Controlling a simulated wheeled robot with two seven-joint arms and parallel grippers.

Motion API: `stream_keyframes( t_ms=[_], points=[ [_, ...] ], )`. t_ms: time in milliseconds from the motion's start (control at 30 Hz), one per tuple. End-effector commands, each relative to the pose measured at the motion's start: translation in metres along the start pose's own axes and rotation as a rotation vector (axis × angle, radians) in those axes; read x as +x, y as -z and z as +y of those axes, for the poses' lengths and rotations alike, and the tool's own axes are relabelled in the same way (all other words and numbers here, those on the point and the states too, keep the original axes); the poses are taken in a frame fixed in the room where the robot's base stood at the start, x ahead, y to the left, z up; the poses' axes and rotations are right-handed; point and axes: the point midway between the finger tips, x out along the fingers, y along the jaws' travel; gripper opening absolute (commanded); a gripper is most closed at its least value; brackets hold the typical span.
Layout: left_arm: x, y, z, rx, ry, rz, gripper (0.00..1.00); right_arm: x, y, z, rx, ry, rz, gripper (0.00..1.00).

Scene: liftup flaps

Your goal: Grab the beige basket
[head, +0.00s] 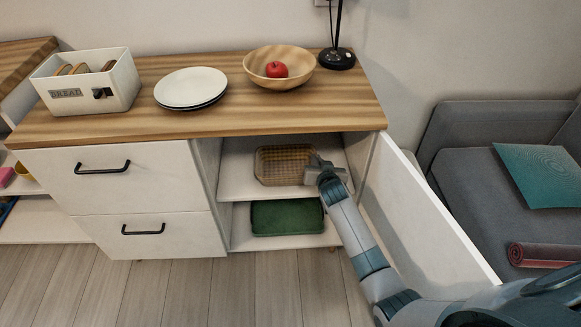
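The beige basket (280,165) sits on the upper shelf of the cabinet's open compartment. My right gripper (318,165) reaches into the compartment at the basket's right end. It overlaps that end in the head view, and I cannot tell whether its fingers touch or grip the rim. The fingertips are too small to read. My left gripper is not in view.
A green tray (287,217) lies on the lower shelf. The open cabinet door (415,215) stands to the right of my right arm. A bread box (90,82), plates (190,87) and a wooden bowl (279,66) with an apple stand on top.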

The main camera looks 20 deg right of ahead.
Motion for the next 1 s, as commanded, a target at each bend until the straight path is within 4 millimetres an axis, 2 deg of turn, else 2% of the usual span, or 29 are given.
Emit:
stream_keyframes(
  t_ms=[267, 800, 1000],
  points=[
    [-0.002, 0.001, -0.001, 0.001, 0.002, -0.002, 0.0, -0.003, 0.007, -0.002, 0.0, 0.001, 0.002, 0.0],
    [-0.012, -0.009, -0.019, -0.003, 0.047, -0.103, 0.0, -0.032, 0.079, -0.016, 0.001, 0.001, 0.003, 0.0],
    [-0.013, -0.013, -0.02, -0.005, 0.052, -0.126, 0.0, -0.037, 0.091, -0.018, 0.001, 0.0, 0.001, 0.0]
  ],
)
